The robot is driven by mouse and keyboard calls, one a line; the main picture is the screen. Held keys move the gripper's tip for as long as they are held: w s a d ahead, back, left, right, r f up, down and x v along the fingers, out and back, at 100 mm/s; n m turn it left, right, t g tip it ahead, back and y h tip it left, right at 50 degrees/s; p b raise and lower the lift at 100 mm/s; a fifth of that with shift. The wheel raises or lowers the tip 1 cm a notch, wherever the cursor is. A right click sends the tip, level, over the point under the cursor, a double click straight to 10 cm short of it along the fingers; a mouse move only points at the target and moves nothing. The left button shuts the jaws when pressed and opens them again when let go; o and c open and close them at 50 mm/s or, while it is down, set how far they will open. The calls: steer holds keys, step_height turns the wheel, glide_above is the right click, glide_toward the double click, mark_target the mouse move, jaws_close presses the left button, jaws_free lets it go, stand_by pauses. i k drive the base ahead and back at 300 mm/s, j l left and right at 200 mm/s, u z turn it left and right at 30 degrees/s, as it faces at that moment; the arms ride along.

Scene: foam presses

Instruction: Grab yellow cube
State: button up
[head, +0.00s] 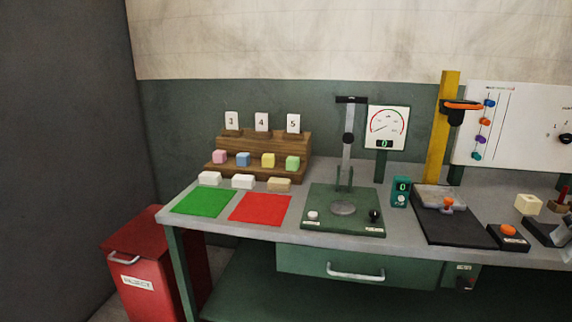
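The yellow cube (268,160) sits on the wooden stepped rack (300,143) at the back left of the workbench. It stands between a blue cube (243,159) on its left and a green cube (292,163) on its right. A pink cube (219,157) is at the left end of the same row. Nothing covers the yellow cube from this side. My gripper is not in view.
Several pale blocks (243,181) lie in front of the rack. Green (204,201) and red (260,207) mats lie before them. A press (348,150) with a gauge (387,126) stands right of the rack. A red reject bin (140,250) stands at the bench's left end.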

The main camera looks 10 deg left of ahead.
mark_target(268, 160)
steer(key=i+j, duration=0.1)
steer(key=j, duration=0.4)
steer(key=i+j, duration=0.15)
steer(key=j, duration=0.35)
steer(key=i+j, duration=0.1)
steer(key=j, duration=0.4)
steer(key=i+j, duration=0.1)
steer(key=j, duration=0.4)
steer(key=i+j, duration=0.15)
steer(key=j, duration=0.35)
steer(key=i+j, duration=0.1)
steer(key=j, duration=0.4)
steer(key=i+j, duration=0.1)
steer(key=j, duration=0.4)
steer(key=i+j, duration=0.15)
steer(key=j, duration=0.35)
steer(key=z, duration=0.05)
